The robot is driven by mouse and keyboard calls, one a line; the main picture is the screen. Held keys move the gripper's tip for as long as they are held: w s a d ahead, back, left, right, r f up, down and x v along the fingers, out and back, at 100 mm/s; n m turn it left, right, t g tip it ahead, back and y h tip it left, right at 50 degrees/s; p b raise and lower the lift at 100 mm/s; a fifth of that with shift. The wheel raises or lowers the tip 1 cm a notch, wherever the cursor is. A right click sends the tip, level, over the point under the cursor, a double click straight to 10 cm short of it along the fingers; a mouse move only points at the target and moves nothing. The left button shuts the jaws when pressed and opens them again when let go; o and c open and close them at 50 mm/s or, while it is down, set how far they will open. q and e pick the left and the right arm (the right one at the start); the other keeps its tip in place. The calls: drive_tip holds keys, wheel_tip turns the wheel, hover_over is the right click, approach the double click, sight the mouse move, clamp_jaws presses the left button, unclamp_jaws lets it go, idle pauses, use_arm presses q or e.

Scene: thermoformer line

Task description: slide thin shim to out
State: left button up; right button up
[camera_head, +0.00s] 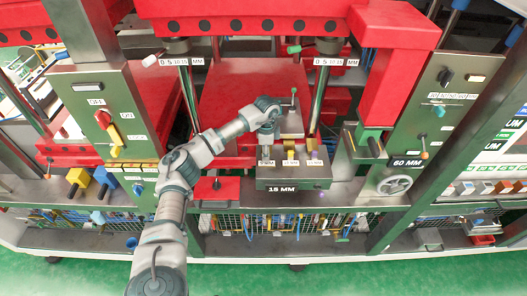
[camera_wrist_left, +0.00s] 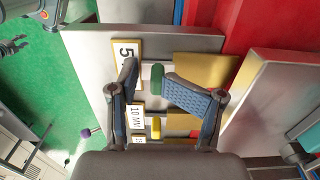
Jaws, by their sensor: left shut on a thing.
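My left gripper (camera_head: 266,147) reaches down over the shim block (camera_head: 292,184), which carries a "15 MM" label at its front in the head view. In the left wrist view, the gripper (camera_wrist_left: 150,76) has its fingers on either side of a green knob (camera_wrist_left: 157,79) and is shut on it. This knob stands beside a label starting with "5" (camera_wrist_left: 126,51), apparently the thin shim. A yellow knob (camera_wrist_left: 156,128) beside a "10 MM" label (camera_wrist_left: 135,116) is near the fingers and free of them. My right gripper is not in view.
A red press bed (camera_head: 240,85) lies behind the block, and steel guide columns (camera_head: 322,90) rise near it. A handwheel (camera_head: 394,185) under a "60 MM" panel is at right. A purple knob (camera_wrist_left: 86,133) shows at the left in the wrist view.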

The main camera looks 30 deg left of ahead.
use_arm(q)
drive_tip(key=shift+d+f, duration=0.15)
drive_tip(key=shift+d, duration=0.2)
